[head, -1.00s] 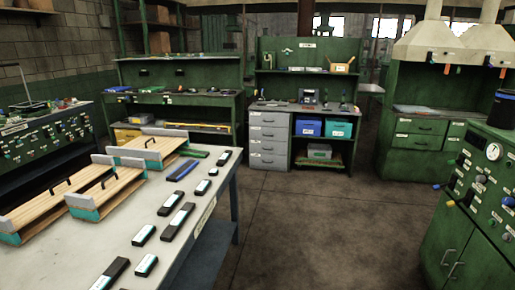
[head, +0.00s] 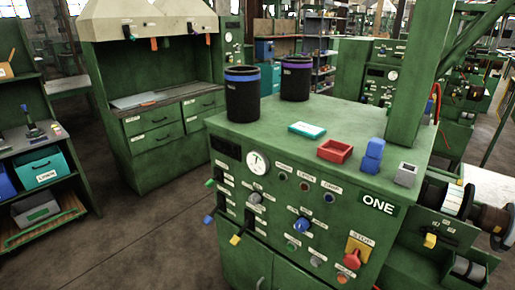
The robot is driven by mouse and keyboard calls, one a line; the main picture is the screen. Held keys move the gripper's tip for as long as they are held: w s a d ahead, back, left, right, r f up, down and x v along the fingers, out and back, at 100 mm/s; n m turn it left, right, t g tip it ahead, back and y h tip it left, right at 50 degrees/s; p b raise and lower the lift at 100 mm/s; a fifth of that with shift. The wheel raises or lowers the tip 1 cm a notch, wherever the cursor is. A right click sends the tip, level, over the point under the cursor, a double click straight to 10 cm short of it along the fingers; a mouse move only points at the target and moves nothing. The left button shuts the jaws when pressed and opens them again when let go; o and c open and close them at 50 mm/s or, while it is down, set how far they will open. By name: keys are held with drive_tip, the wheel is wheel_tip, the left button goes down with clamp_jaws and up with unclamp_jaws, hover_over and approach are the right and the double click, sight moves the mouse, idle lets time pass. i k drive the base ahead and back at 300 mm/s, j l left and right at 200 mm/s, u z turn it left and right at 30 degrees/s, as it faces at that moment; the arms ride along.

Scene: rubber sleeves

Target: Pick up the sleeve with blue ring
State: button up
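The sleeve with the blue ring (head: 242,95) is a black upright cylinder with a blue band round its top rim. It stands on the left part of the green machine's top (head: 300,118). A second black sleeve with a purple ring (head: 295,80) stands behind it to the right, apart from it. My gripper is not in view.
A teal and white box (head: 307,130), a red tray (head: 335,151), a blue block (head: 371,156) and a small grey block (head: 405,174) lie on the machine top. Knobs and levers stick out of its front panel. Open floor (head: 150,235) lies to the left.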

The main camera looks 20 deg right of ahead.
sight(242, 82)
drive_tip(key=i+z, duration=0.35)
drive_tip(key=i, duration=0.2)
drive_tip(key=i+j+z, duration=0.1)
drive_tip(key=i+z, duration=0.2)
drive_tip(key=i, duration=0.2)
drive_tip(key=k+j, duration=0.2)
drive_tip(key=k, duration=0.15)
drive_tip(key=k+j, duration=0.2)
drive_tip(key=k, duration=0.15)
